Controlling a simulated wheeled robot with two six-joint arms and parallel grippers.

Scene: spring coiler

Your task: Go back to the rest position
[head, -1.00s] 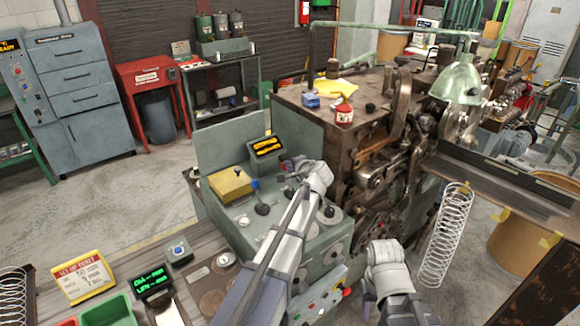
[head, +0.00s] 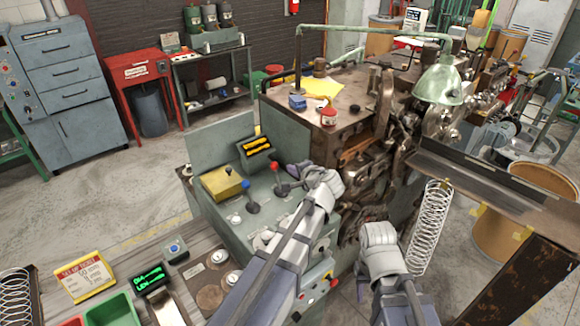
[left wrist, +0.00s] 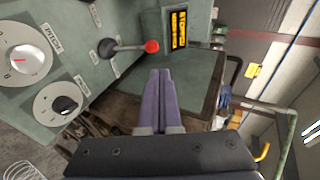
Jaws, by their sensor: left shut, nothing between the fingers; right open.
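My left gripper (head: 298,175) is over the green control panel (head: 262,200), just right of the red-knobbed lever (head: 275,168). In the left wrist view its two fingers (left wrist: 168,98) are together with nothing between them, and the red knob (left wrist: 151,46) stands apart from them, up and to the left. My right arm (head: 382,260) is in front of the machine at the lower middle. The fingers of my right gripper (head: 360,268) show only in part beside its wrist, pointing down, with nothing visible in them.
The coiling machine (head: 340,105) stands behind both arms. A hanging wire spring (head: 430,225) is right of my right arm. The front bench holds a set-up card (head: 85,275), a green display (head: 150,280) and a green bin (head: 110,312). Open floor lies at the left.

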